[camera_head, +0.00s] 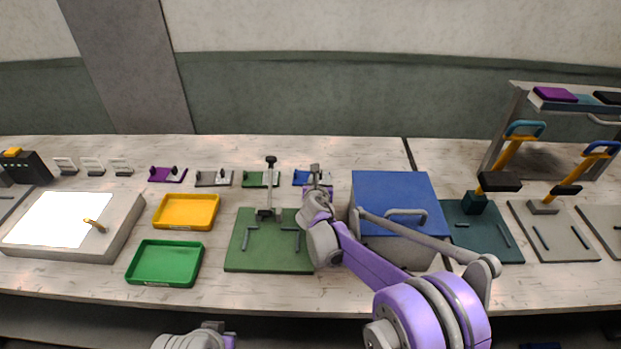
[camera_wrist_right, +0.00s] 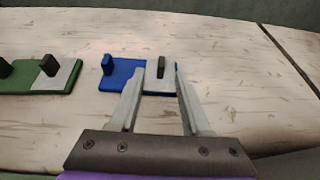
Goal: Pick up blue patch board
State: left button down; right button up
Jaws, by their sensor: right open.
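The blue patch board (camera_head: 299,178) lies at the back of the table, the rightmost in a row of small boards. In the right wrist view the blue patch board (camera_wrist_right: 126,76) has a blue upright block, a grey pad and a dark upright peg. My right gripper (camera_head: 316,172) is over its right part in the head view and hides some of it. In the wrist view the open right gripper (camera_wrist_right: 160,75) has a fingertip on each side of the grey pad and dark peg. I cannot tell its height above the board. My left gripper is not seen.
A green patch board (camera_head: 253,179) lies to the left, with grey and purple ones beyond. A green press base (camera_head: 265,255) with a dark-topped post and a blue-lidded box (camera_head: 390,190) stand nearer. Yellow and green trays lie at the left.

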aim_at(321, 175)
jog(key=x, duration=0.4)
jog(key=shift+s+r, duration=0.1)
grip_shut()
